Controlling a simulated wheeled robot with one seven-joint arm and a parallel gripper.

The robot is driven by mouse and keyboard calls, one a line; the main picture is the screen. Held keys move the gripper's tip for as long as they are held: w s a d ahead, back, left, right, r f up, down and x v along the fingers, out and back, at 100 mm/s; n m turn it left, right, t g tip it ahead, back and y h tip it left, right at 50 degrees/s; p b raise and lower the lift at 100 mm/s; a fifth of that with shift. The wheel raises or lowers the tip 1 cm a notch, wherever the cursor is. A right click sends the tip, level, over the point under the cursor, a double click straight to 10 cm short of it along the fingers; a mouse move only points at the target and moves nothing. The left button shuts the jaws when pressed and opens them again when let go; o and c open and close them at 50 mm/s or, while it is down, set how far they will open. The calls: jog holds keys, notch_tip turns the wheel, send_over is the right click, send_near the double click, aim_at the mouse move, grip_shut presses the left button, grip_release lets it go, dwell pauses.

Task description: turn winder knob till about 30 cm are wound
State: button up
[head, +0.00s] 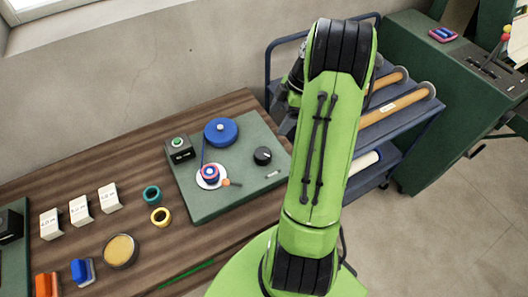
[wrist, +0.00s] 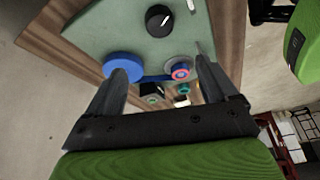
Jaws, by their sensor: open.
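A green winder board (head: 215,205) lies on the wooden table. A large blue spool (head: 221,131) stands on it, and a blue ribbon (head: 203,152) runs from it to a small red-and-blue reel (head: 210,173) on a white disc. A small orange knob (head: 226,182) sits at the disc's edge. A black dial with a white mark (head: 262,155) is to the right. My gripper (wrist: 160,68) is open and empty in the wrist view, with the blue spool (wrist: 123,66) and reel (wrist: 180,72) seen beyond its fingers. In the head view my arm partly hides it.
A black box with a green button (head: 178,148) stands at the board's back left corner. Teal (head: 152,194) and yellow (head: 160,216) rings, white blocks (head: 80,210) and a round tin (head: 121,251) lie left. A blue cart with rolls (head: 400,115) stands right.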

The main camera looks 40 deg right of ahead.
jog(key=d+f, duration=0.1)
jog(key=b, duration=0.2)
send_near(263, 153)
jog(key=shift+n, duration=0.3)
jog(key=x, duration=0.9)
jog(key=shift+f, duration=0.15)
jog(key=c, duration=1)
jog(key=shift+c, duration=0.2)
jog(key=shift+m, duration=0.4)
jog(key=m+t+b, duration=0.1)
jog(key=m+b, duration=0.1)
jog(key=m+h+b, duration=0.1)
jog(key=m+b, duration=0.1)
jog(key=shift+f+m+t, duration=0.1)
jog(key=shift+m+t, duration=0.2)
jog(key=shift+t, duration=0.1)
jog(key=m+h+b, duration=0.1)
jog(key=m+b, duration=0.1)
jog(key=m+h+b, duration=0.1)
jog(key=m, duration=0.2)
jog(key=shift+s+a+t+b, duration=0.15)
jog(key=shift+a+t+b, duration=0.05)
jog(key=shift+t+b, duration=0.2)
jog(key=shift+m, duration=0.4)
